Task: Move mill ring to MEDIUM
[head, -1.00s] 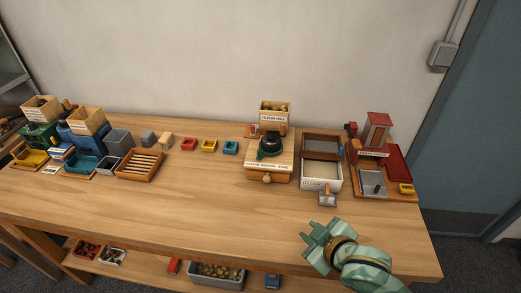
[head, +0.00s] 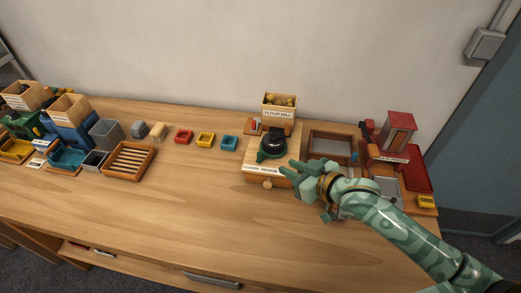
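The flour mill (head: 257,173) is a wooden box with a drawer knob at the front. On its top sits a dark green mill ring (head: 264,155) around a black centre piece. A white label strip with setting words runs along the top's front edge; the words are too small to read surely, and I cannot tell which setting the ring is at. My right gripper (head: 287,172) is at the mill's right front corner, right of the ring and apart from it. Its fingers look spread and empty. My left gripper is out of view.
A labelled wooden hopper (head: 279,105) with contents stands behind the mill. Red, yellow and blue bins (head: 205,139) stand left. The table front is clear.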

